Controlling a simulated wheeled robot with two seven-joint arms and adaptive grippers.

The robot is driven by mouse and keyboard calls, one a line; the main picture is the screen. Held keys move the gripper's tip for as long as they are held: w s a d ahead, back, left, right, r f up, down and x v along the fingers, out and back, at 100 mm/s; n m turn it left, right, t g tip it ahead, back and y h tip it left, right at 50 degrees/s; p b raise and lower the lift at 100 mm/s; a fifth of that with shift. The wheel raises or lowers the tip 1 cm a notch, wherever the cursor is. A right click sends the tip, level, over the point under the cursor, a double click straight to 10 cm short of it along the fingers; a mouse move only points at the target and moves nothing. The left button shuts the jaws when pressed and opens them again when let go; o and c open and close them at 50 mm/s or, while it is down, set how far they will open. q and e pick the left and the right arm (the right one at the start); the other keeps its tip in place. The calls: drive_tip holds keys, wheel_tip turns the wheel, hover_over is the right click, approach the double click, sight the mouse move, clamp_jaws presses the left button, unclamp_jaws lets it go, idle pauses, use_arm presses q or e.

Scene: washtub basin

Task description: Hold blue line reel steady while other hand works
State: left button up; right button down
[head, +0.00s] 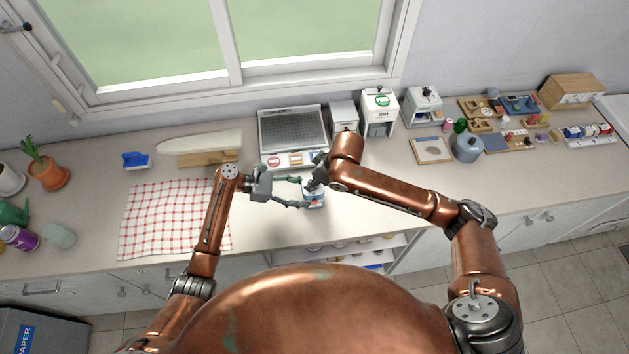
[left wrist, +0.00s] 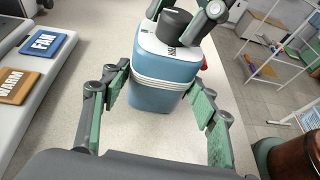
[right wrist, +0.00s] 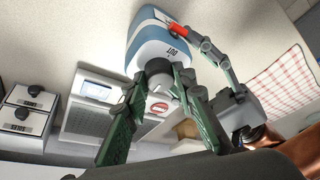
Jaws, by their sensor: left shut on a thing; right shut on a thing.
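The blue line reel (head: 314,201) is a small rounded blue-and-white box standing upright on the counter. In the left wrist view the reel (left wrist: 163,75) shows a white band, a white top and a dark round knob (left wrist: 174,22). My left gripper (head: 302,192) reaches in from the left, its fingers on opposite sides of the body and shut on it. My right gripper (head: 316,182) comes from above and right, shut on the knob. In the right wrist view the reel (right wrist: 152,40) shows lettering and a red tab (right wrist: 178,30); the fingers partly hide the knob.
A rack-like tray unit (head: 291,128) with labelled tiles stands behind the reel, with white boxes (head: 379,108) to its right. A checked cloth (head: 165,215) lies left. A grey pot (head: 467,148) and small parts fill the right. Counter is clear around the reel.

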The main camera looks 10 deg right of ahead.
drive_tip(key=shift+m, duration=0.4)
drive_tip(key=c, duration=1.6)
unclamp_jaws()
drive_tip(key=shift+r, duration=0.1)
drive_tip(key=v, duration=1.1)
drive_tip(key=shift+s+r, duration=0.2)
drive_tip(key=shift+r, duration=0.15)
use_arm(q)
drive_tip(key=o, duration=1.2)
drive_tip(key=shift+c, duration=0.2)
